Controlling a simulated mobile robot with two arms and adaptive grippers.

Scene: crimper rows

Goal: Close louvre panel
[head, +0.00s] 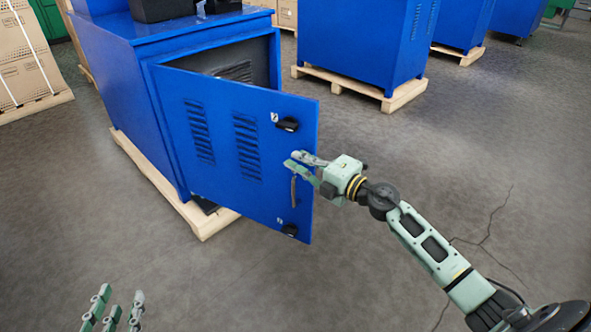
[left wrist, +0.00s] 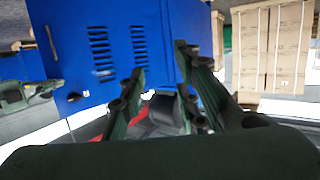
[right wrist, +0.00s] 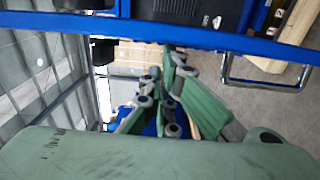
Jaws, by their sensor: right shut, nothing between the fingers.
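The louvre panel (head: 222,140) is a blue door with two columns of slots, standing ajar on the front of a blue cabinet (head: 125,85). It is hinged at the left and its free edge swings out to the right. It carries two black latches (head: 288,124) and a small handle (head: 293,190) near that edge. My right gripper (head: 303,164) is shut and empty, in front of the panel's outer face near the free edge; I cannot tell if it touches. In the right wrist view its fingers (right wrist: 165,75) are together. My left gripper (head: 114,312) is open and empty, low at the left. The panel also shows in the left wrist view (left wrist: 75,50).
The cabinet stands on a wooden pallet (head: 205,222). More blue cabinets (head: 362,40) on pallets stand behind to the right. Stacked cartons (head: 25,72) stand at the far left. The grey floor in front and to the right is clear.

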